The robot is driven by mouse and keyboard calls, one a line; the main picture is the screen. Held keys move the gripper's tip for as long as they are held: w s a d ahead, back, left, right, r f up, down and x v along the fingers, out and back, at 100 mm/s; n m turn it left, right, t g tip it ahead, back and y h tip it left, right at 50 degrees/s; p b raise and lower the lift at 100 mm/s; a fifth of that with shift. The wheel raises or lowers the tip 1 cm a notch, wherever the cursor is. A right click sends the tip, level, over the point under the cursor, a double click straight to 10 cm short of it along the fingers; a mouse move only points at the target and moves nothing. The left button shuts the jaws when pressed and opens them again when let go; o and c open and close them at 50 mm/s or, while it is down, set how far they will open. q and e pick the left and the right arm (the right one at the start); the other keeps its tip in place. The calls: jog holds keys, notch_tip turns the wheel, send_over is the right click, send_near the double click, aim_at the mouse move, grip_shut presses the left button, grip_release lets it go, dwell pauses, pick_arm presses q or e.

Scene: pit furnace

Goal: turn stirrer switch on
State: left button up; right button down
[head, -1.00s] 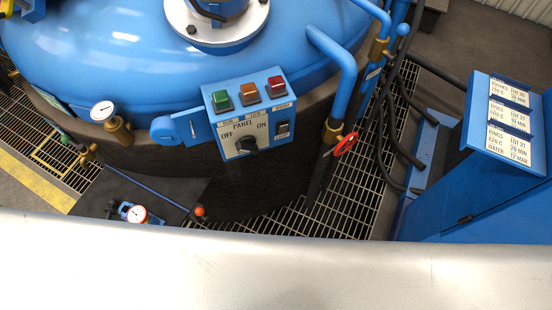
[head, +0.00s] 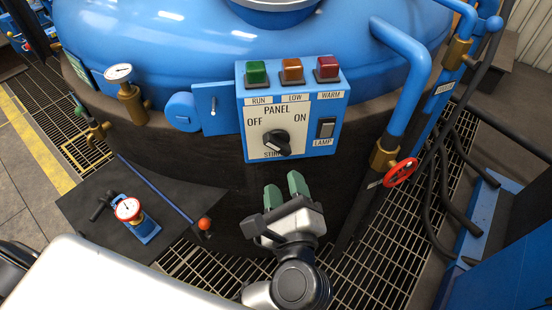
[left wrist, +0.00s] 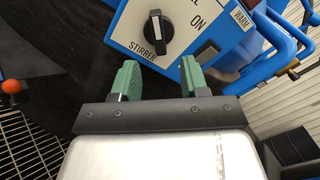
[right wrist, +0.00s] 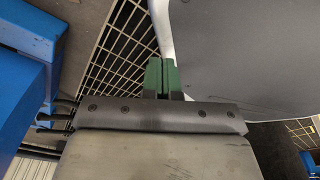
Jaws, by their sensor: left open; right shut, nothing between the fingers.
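The blue control panel (head: 340,100) is on the front of the blue vessel. Its black stirrer knob (head: 277,142) sits on a white plate between the OFF and ON labels. In the left wrist view the knob (left wrist: 155,33) is ahead of the fingers, its white mark at the upper end, slanting to the OFF side. My left gripper (head: 284,188) is open and empty, below the panel and apart from the knob; its green fingers also show in the left wrist view (left wrist: 160,75). My right gripper (right wrist: 162,75) is shut and empty, away from the panel.
Green (head: 256,72), orange (head: 292,70) and red (head: 327,67) lamps top the panel, with a lamp switch (head: 326,128) right of the knob. A red handwheel (head: 400,172) on a pipe stands to the right. A rod with an orange ball (head: 204,223) is lower left.

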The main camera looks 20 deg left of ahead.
aim_at(276, 149)
pick_arm(q)
jog(key=shift+n, duration=0.3)
jog(key=p+x, duration=0.1)
jog(key=x, duration=0.8)
jog(key=shift+w+a+p, duration=0.1)
jog(key=shift+a+p, duration=0.05)
jog(key=shift+p, duration=0.2)
jog(key=shift+w+a+f, duration=0.15)
jog(key=shift+w+a, duration=0.15)
jog(key=shift+w, duration=0.25)
pick_arm(e)
jog(key=shift+s+d, duration=0.15)
jog(key=shift+s, duration=0.65)
jog(key=shift+s+d, duration=0.15)
jog(key=shift+s, duration=0.65)
pick_arm(q)
grip_shut()
